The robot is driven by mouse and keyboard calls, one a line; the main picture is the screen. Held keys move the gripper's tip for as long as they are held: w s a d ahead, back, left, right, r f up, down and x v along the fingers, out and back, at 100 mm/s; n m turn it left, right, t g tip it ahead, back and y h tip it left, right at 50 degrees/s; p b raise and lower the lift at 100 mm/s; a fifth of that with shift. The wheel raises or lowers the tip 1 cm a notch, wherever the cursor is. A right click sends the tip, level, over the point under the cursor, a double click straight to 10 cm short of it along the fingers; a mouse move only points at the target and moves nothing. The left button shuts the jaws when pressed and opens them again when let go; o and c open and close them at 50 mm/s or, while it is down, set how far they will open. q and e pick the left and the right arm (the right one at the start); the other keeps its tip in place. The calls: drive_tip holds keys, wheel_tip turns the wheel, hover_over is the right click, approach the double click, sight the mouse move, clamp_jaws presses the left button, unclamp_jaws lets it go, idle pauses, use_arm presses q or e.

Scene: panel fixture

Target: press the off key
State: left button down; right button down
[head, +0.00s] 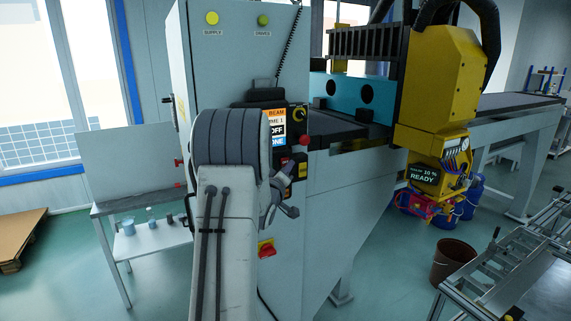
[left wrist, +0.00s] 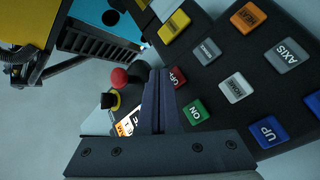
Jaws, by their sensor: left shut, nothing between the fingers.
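The off key (left wrist: 178,77) is a red key on the dark key panel (left wrist: 225,75), beside the green ON key (left wrist: 195,111) in the left wrist view. My left gripper (left wrist: 159,72) is shut and empty. Its fingertips are just left of the off key in that view and cover part of it; I cannot tell whether they touch. In the head view my left gripper (head: 287,200) is in front of the panel, and my arm hides much of the keys. A small screen (head: 275,128) there reads BEAM, OFF and ONE at its cut-off edge. My right gripper is not in view.
A red mushroom button (left wrist: 119,77) and a yellow-ringed knob (left wrist: 110,100) are close left of the fingers.

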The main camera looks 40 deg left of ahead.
use_arm(q)
drive_tip(key=shift+s+d+b, duration=0.3)
drive_tip(key=shift+d, duration=0.45)
drive_tip(key=shift+s+d+b, duration=0.3)
drive_tip(key=shift+d, duration=0.5)
drive_tip(key=shift+s+d+b, duration=0.3)
drive_tip(key=shift+d, duration=0.45)
drive_tip(key=w+d+f+m+g+h, duration=0.1)
drive_tip(key=d+f+m+h, duration=0.1)
drive_tip(key=d, duration=0.5)
drive_tip(key=w+d+f+m+g+h, duration=0.1)
drive_tip(key=d+f+m+g+h, duration=0.15)
drive_tip(key=d, duration=0.45)
drive_tip(key=s+d+f+m+g+h+b, duration=0.1)
drive_tip(key=s+d+f+m+g+h, duration=0.2)
drive_tip(key=d, duration=0.5)
drive_tip(key=s+d+f+m+g, duration=0.1)
drive_tip(key=s+d+f+m, duration=0.25)
drive_tip(key=d, duration=0.55)
drive_tip(key=s+d+f+m+g+h, duration=0.1)
drive_tip(key=s+d+f+m+g, duration=0.15)
drive_tip(key=s+d, duration=0.4)
drive_tip(key=s+d+f+m+g+h, duration=0.1)
drive_tip(key=s+d+f+m+g, duration=0.15)
drive_tip(key=s, duration=0.65)
drive_tip(key=s+d+m+g+y, duration=0.1)
drive_tip(key=s+m+g, duration=0.4)
drive_tip(key=s, duration=0.9)
drive_tip(key=shift+d+b, duration=0.35)
